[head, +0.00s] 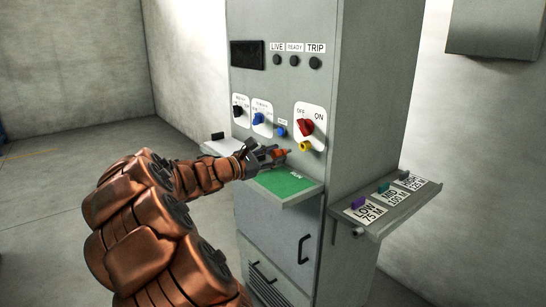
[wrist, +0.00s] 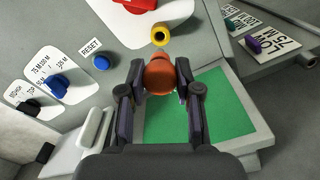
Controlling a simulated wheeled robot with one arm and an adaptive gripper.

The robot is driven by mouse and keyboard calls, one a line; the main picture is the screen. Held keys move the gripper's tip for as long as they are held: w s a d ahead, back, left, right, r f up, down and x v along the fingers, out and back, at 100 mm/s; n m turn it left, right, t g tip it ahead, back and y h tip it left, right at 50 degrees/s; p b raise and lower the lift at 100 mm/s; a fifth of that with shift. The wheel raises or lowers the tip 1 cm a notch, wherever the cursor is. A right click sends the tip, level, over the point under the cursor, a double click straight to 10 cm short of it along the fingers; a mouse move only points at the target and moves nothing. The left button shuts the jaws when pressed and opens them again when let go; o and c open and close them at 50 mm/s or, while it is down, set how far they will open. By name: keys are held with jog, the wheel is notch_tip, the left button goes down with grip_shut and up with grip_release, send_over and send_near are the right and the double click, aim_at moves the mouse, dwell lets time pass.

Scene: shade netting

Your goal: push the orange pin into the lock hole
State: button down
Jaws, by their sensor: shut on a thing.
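The orange pin (wrist: 158,76) is held between the two fingers of my gripper (wrist: 160,88), which is shut on it. In the head view the pin (head: 281,153) points toward the cabinet face, with my gripper (head: 262,158) at its near end. The lock hole is most likely the yellow ring (wrist: 160,34) with a dark centre, below the red OFF/ON switch (head: 305,126). The ring also shows in the head view (head: 305,147). The pin's tip appears apart from the ring, below it in the wrist view.
A green mat (head: 284,182) lies on a shelf beneath my gripper. A blue RESET button (head: 281,131) and several knobs are left of the ring. A side shelf (head: 380,215) at right holds labelled cards and small coloured pieces.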

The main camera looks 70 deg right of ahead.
aim_at(285, 152)
jog(key=shift+p+x, duration=0.3)
jog(key=shift+x, duration=1.65)
jog(key=shift+p+x, duration=0.35)
jog(key=shift+x, duration=1.2)
jog(key=c, duration=0.7)
grip_release()
jog(key=v, duration=1.2)
